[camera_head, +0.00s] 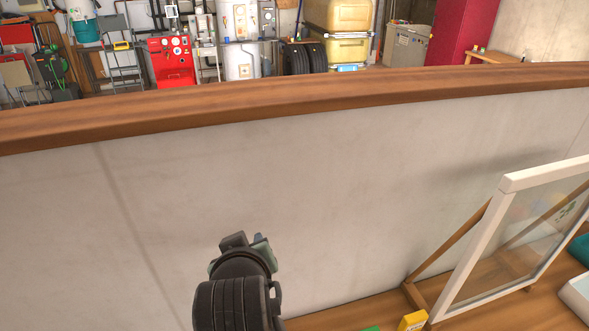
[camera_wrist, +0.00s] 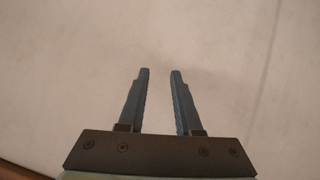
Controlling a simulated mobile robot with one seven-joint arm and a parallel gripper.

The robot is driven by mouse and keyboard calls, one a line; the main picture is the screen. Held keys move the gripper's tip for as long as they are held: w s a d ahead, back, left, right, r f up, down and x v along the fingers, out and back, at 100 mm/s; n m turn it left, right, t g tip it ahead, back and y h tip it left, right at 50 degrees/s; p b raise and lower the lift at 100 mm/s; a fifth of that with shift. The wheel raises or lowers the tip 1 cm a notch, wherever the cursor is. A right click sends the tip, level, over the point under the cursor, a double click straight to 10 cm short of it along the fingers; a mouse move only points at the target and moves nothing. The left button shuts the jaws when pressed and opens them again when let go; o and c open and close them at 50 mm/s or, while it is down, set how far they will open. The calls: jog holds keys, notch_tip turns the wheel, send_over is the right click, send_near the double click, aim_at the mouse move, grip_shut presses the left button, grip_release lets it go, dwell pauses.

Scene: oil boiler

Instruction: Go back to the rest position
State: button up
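My gripper (camera_wrist: 160,75) shows in the wrist view with its two dark fingers apart and nothing between them, so it is open and empty. Beyond the fingers there is only a pale wall. In the head view my gripper (camera_head: 262,240) is at the lower middle, in front of the pale wall; its fingers are mostly hidden behind the wrist there.
The pale wall (camera_head: 250,180) has a wooden top rail (camera_head: 300,103). At the lower right a white-framed glass pane (camera_head: 520,240) leans on a wooden stand, with a yellow item (camera_head: 413,320) beside it. Beyond the wall stand a red machine (camera_head: 172,62) and yellow tanks (camera_head: 340,17).

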jog(key=d+r+m+t+h, duration=0.1)
jog(key=d+r+m+t, duration=0.25)
jog(key=r, duration=0.65)
jog(key=d+r+m+t+h, duration=0.15)
jog(key=d+r+t, duration=0.3)
jog(key=r, duration=0.45)
jog(key=s+r+t+b, duration=0.1)
jog(key=s+r+t, duration=0.3)
jog(key=r, duration=0.6)
jog(key=s+r+t+b, duration=0.2)
jog(key=s+r+t, duration=0.2)
jog(key=s+r, duration=0.5)
jog(key=shift+r+t+y, duration=0.3)
jog(key=shift+r+y, duration=0.15)
jog(key=shift+r, duration=0.2)
